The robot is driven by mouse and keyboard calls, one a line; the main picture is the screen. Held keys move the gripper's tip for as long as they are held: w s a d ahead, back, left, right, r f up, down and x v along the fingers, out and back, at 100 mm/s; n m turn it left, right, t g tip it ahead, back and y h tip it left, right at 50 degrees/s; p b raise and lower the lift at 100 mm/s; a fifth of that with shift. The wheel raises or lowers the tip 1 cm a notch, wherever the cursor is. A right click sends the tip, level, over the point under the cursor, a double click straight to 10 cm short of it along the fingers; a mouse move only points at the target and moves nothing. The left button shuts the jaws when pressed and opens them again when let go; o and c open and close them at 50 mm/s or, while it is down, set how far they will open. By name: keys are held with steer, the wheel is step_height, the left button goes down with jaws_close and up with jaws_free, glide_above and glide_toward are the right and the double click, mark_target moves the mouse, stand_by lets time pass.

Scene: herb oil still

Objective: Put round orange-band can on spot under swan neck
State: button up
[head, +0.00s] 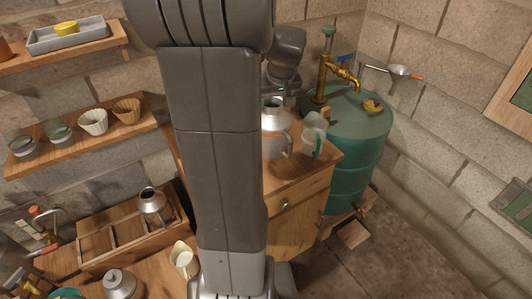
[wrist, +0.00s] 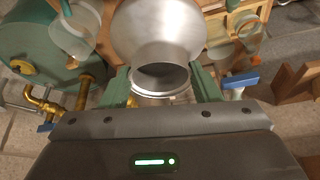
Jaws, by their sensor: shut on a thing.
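A round silver can (head: 276,143) with a narrow neck and an orange band is at the wooden cabinet top, partly hidden behind my arm. In the wrist view the can (wrist: 158,35) is between the green jaws of my gripper (wrist: 160,88), which is shut on it near the neck; its open mouth faces the camera. I cannot tell whether its base touches the cabinet. A brass curved spout (head: 340,73) stands on the green drum (head: 355,140), right of the can; I cannot tell if this is the swan neck. No marked spot is clearly visible.
A clear jug with a green handle (head: 313,134) stands close right of the can. Other silver cans stand in a wooden crate (head: 95,245) and at lower left (head: 120,284). A small yellow piece (head: 372,106) is on the drum.

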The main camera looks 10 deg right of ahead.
mark_target(273, 129)
step_height(273, 129, down, 10)
steer(key=shift+r+p, duration=0.1)
steer(key=shift+p, duration=0.3)
steer(key=shift+f, duration=0.2)
steer(key=o, duration=1.5)
steer(key=shift+r, duration=0.1)
